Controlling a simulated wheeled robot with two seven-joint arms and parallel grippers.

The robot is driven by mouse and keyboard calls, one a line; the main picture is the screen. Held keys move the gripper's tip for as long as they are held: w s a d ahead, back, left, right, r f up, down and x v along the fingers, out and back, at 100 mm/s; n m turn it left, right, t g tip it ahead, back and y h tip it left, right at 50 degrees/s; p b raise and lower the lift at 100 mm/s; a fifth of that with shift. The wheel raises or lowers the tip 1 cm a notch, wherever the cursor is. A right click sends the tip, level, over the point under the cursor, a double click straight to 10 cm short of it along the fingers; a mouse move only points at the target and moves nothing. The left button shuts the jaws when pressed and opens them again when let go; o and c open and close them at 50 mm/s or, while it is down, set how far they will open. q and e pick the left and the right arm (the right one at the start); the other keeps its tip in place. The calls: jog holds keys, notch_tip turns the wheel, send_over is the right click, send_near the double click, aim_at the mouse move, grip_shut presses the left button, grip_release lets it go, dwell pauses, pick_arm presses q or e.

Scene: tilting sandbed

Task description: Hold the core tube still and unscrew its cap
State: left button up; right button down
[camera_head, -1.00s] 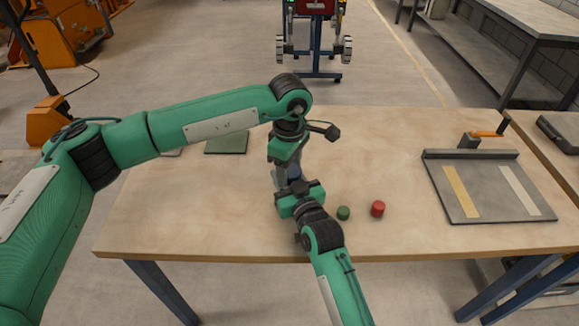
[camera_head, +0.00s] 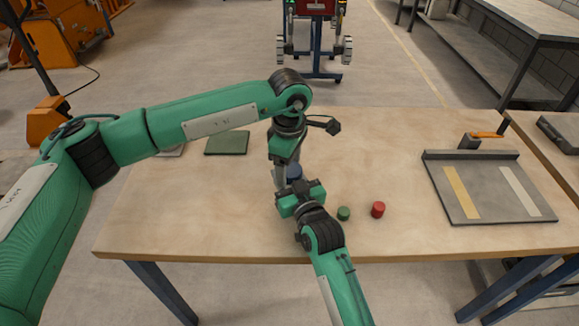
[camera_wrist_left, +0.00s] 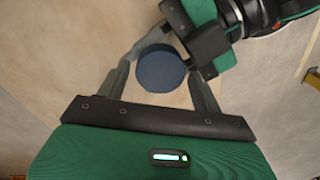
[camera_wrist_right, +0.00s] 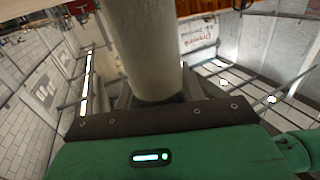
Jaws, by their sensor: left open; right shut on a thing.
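The core tube (camera_wrist_right: 148,60) is a pale, thick cylinder in the right wrist view. My right gripper (camera_wrist_right: 150,98) is shut on it. Its blue cap (camera_wrist_left: 161,69) shows as a round disc from above in the left wrist view, and as a small blue patch (camera_head: 295,172) in the head view. My left gripper (camera_wrist_left: 165,65) points down over the cap. Its fingers are open, one on each side of the cap, with a visible gap at the right. In the head view my left gripper (camera_head: 286,172) is just above my right gripper (camera_head: 291,188), and the tube is mostly hidden.
A green cylinder (camera_head: 343,213) and a red cylinder (camera_head: 378,209) stand right of my right gripper. A grey board with two strips (camera_head: 485,205) lies at the table's right. A dark green mat (camera_head: 227,143) lies at the back left. The table's (camera_head: 190,215) left front is clear.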

pick_arm(q)
jog(key=r, duration=0.3)
jog(key=shift+s+d+r, duration=0.15)
jog(key=shift+d+r, duration=0.05)
jog(key=shift+r, duration=0.1)
jog(key=shift+c, duration=0.3)
jog(key=r+m, duration=0.1)
jog(key=m, duration=0.3)
jog(key=shift+r, duration=0.35)
jog(key=m, duration=0.1)
jog(key=r+m, duration=0.1)
jog(key=m, duration=0.2)
jog(key=shift+r+m, duration=0.25)
jog(key=shift+m, duration=0.15)
jog(key=shift+f, duration=3.9)
jog(key=c, duration=1)
jog(key=n, duration=0.6)
jog(key=shift+n, duration=0.3)
jog(key=o, duration=1.1)
jog(key=shift+c, duration=0.2)
